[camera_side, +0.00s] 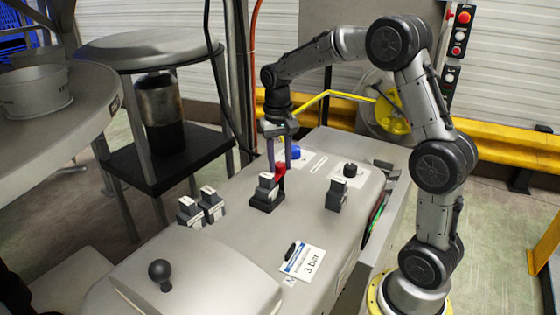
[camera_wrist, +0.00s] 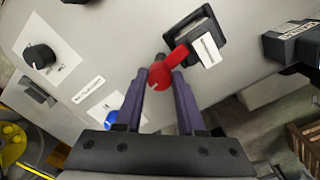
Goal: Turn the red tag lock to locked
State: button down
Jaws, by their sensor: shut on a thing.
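The red tag lock (camera_wrist: 162,74) sits between the fingertips of my gripper (camera_wrist: 163,76) in the wrist view. It has a round red head and a red arm reaching toward a black base with a white label (camera_wrist: 207,50). In the side view the red lock (camera_side: 280,169) shows beside the black labelled block (camera_side: 266,192) on the grey machine top. My gripper (camera_side: 279,163) points down with its purple fingers closed around the lock's head. Part of the lock is hidden by the fingers. I cannot read a locked or unlocked mark.
A blue knob (camera_side: 293,152) is just behind my gripper. A black knob (camera_side: 350,170) on a white plate and a labelled block (camera_side: 336,194) stand to the right. Two labelled blocks (camera_side: 201,207) stand to the left. A 3 bar card (camera_side: 303,261) lies in front.

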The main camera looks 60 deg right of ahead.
aim_at(278, 164)
jog(key=shift+r+m, duration=0.15)
jog(key=shift+m, duration=0.75)
jog(key=c, duration=0.5)
grip_release()
jog(key=r, duration=1.3)
jog(key=shift+w+a+r, duration=0.15)
jog(key=shift+w+r, duration=0.05)
jog(key=shift+r, duration=0.15)
jog(key=shift+a, duration=0.1)
